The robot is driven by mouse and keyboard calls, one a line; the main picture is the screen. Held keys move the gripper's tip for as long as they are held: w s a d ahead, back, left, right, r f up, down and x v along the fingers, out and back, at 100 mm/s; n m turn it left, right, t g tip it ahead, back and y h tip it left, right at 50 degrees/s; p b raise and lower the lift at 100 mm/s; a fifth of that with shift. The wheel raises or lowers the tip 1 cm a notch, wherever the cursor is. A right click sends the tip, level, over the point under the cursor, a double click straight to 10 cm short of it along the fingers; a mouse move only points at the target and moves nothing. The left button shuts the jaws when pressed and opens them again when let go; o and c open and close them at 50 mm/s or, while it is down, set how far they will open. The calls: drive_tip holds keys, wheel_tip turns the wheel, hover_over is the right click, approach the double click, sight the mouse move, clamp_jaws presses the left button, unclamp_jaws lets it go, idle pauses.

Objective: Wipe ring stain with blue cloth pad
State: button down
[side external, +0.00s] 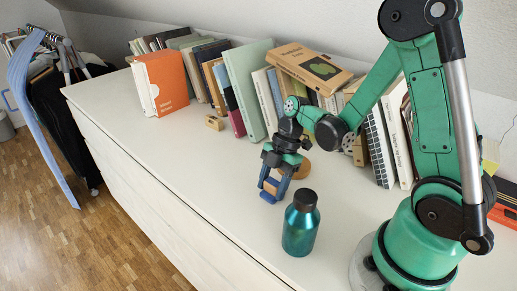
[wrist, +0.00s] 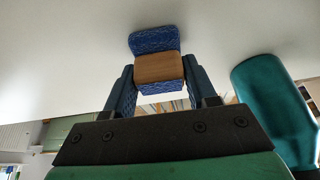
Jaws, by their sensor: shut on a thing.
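My gripper (side external: 271,186) is shut on a blue cloth pad (side external: 267,197) with a wooden block as its back, above or at the white top near its front edge; I cannot tell whether the pad touches the surface. In the wrist view the blue pad (wrist: 153,40) and its wooden block (wrist: 158,68) sit between the two blue fingers of my gripper (wrist: 160,88). No ring stain can be made out in either view; the pad and gripper hide part of the surface.
A teal bottle (side external: 300,228) with a dark cap stands close to the right of my gripper; it also shows in the wrist view (wrist: 272,100). A brown round disc (side external: 303,170) lies behind the gripper. Books (side external: 250,85) line the back. The white top (side external: 180,150) is clear leftward.

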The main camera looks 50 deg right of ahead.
sight(251, 189)
drive_tip(key=shift+w, duration=2.35)
drive_tip(key=shift+w+r, duration=0.15)
drive_tip(key=shift+w, duration=0.05)
wheel_tip(251, 189, up, 8)
drive_tip(key=shift+s, duration=0.1)
